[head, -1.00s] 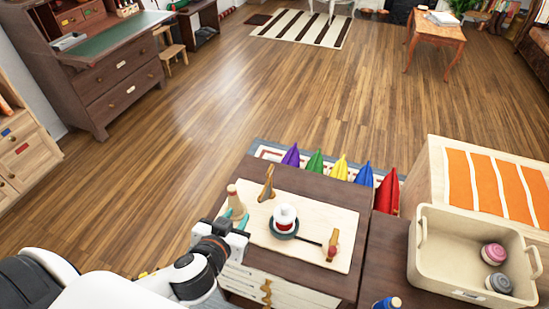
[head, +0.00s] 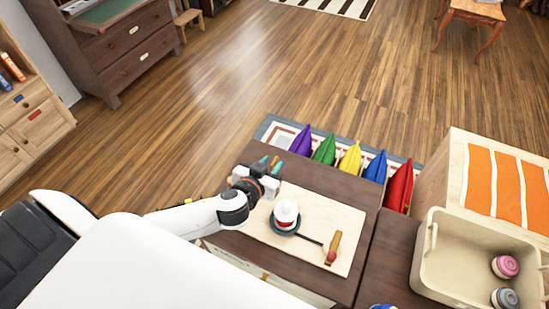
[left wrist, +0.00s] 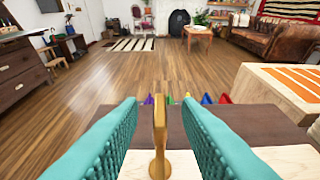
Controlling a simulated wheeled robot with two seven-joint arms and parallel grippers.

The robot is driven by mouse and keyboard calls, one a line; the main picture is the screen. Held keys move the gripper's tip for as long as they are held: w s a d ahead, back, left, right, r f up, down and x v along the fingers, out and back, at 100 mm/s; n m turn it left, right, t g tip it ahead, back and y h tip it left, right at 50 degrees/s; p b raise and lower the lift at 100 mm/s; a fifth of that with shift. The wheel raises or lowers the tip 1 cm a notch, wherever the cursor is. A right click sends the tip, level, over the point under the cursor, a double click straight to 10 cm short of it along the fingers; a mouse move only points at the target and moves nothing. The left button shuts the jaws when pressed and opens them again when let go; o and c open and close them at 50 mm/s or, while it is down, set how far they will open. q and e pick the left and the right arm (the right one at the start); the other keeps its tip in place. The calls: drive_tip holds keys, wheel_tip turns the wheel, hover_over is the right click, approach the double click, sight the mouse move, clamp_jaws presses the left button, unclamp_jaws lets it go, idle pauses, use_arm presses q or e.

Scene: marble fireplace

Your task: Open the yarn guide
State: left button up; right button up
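A golden-brown upright piece (left wrist: 159,150), which looks like the yarn guide, stands on the pale board (head: 315,215) in the left wrist view. My left gripper (head: 270,163) is at the board's far left corner. In the left wrist view its teal fingers (left wrist: 161,103) are spread, one on each side of the upright piece, with a gap on both sides. In the head view my gripper and wrist hide this piece. A white and red spool (head: 286,214) sits on a dark round base, with a thin arm leading to a wooden handle (head: 333,246). My right gripper is not in view.
The board lies on a dark cabinet (head: 352,200). Several coloured cushions (head: 349,158) stand behind it. A beige bin (head: 440,277) with yarn balls is to the right, near a crate with an orange striped cloth (head: 510,187). Open wood floor (head: 230,90) lies beyond.

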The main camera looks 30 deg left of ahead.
use_arm(q)
drive_tip(key=shift+x, duration=1.45)
drive_tip(key=shift+c, duration=0.3)
clamp_jaws()
